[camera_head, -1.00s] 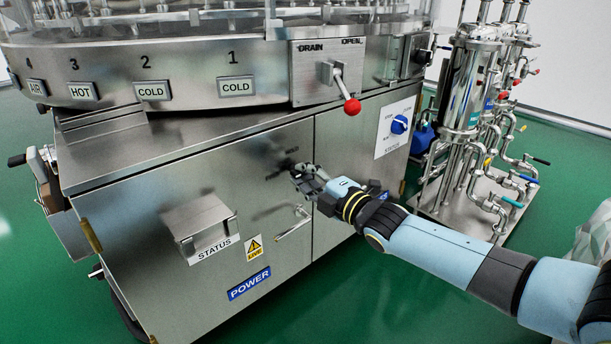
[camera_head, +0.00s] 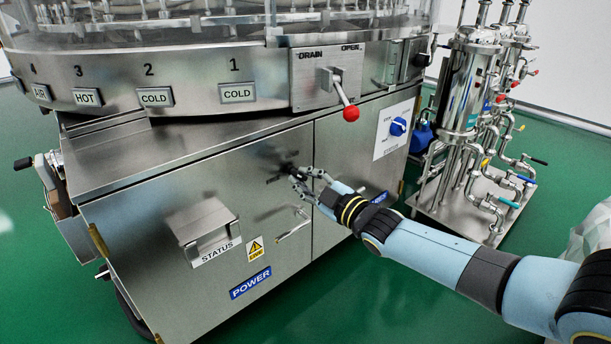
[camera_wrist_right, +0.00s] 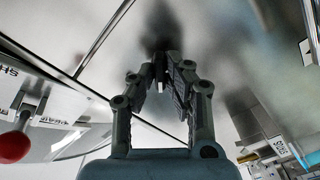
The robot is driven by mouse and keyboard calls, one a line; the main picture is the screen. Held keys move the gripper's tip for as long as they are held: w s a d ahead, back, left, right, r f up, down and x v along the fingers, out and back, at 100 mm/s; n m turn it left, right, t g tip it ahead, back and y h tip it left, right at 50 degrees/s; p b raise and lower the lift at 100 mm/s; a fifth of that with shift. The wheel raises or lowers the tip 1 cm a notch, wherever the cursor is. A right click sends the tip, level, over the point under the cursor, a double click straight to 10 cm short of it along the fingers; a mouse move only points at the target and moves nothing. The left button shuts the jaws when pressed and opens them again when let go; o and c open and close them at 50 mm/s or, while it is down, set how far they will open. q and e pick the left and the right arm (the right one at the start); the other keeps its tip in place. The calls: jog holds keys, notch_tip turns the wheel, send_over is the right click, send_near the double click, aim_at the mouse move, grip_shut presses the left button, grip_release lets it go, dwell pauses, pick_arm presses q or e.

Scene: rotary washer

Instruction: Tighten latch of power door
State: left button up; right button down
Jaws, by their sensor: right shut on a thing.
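The power door (camera_head: 130,245) is a brushed-metal panel on the cabinet front with a blue POWER label (camera_head: 250,283) and a bar handle (camera_head: 294,226). It looks flush with the cabinet. The latch (camera_head: 287,167) is a small dark part near the door's upper right corner. My right gripper (camera_head: 294,176) reaches it from the right, with its fingertips at the latch. In the right wrist view the gripper (camera_wrist_right: 163,76) is shut on the latch against the metal. The fingers hide most of the latch, so its angle is unclear. My left gripper is not in view.
A STATUS box (camera_head: 203,228) juts from the door at left. Above hangs a lever with a red ball (camera_head: 351,113), left of a blue knob (camera_head: 398,126). Steel filter piping (camera_head: 465,100) stands to the right. Green floor (camera_head: 400,310) is open in front.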

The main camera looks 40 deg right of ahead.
jog(key=m+p, duration=0.1)
jog(key=m, duration=0.3)
jog(key=shift+m, duration=0.3)
jog(key=m+p, duration=0.1)
jog(key=m, duration=0.3)
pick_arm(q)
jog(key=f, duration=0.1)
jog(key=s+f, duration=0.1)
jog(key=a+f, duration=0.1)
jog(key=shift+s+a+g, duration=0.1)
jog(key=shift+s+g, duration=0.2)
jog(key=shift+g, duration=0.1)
pick_arm(e)
jog(key=shift+m, duration=0.5)
jog(key=shift+f, duration=0.1)
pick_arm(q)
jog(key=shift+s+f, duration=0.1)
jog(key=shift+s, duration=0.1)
pick_arm(e)
jog(key=c, duration=1.4)
grip_release()
jog(key=shift+o, duration=0.2)
jog(key=s+d, duration=0.1)
jog(key=s, duration=1.1)
